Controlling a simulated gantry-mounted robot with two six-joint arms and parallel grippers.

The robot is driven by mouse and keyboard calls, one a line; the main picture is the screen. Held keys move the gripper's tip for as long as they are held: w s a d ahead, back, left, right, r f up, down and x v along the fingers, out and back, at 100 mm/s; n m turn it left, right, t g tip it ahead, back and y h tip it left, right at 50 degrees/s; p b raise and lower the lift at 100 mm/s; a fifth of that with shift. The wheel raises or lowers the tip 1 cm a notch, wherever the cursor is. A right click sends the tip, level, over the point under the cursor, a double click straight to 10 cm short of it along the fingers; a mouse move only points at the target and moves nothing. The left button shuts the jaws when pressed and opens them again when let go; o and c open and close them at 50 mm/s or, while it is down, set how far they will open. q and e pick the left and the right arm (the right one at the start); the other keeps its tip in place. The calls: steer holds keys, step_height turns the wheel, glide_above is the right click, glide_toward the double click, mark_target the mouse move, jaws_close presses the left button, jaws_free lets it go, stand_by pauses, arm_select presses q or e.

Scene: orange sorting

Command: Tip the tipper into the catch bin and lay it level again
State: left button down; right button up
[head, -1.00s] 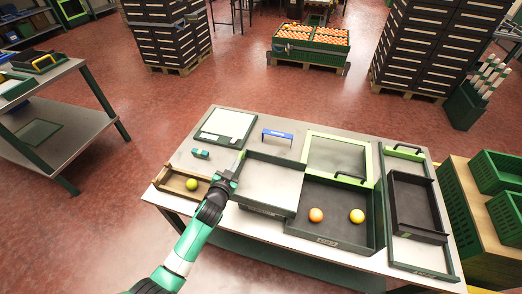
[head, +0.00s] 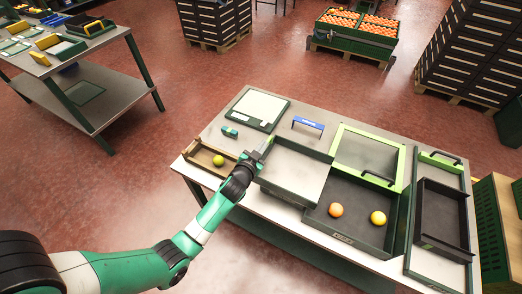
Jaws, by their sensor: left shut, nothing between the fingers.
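The tipper (head: 296,168), a shallow grey tray with dark walls, lies about level on the bench and looks empty. The catch bin (head: 352,208), a dark open box, adjoins it on the right. An orange fruit (head: 336,210) and a yellow fruit (head: 378,218) lie apart on the bin's floor. My left gripper (head: 266,146) is shut and empty at the tipper's left wall. I cannot tell whether it touches the wall. My right gripper is out of view.
A blue handle-shaped piece (head: 308,125) and a white panel (head: 259,109) are behind. A green-framed clear panel (head: 369,157) stands behind the bin; a dark tray (head: 443,218) is at right.

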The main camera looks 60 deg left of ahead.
arm_select(q)
steer(key=s+d+r+p, duration=0.3)
steer(key=s+d+r, duration=0.2)
steer(key=s, duration=0.2)
steer(key=shift+s+d, duration=0.35)
steer(key=shift+d, duration=0.05)
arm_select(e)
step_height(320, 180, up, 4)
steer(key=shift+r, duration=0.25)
arm_select(q)
steer(key=shift+w+r, duration=0.1)
steer(key=shift+r, duration=0.05)
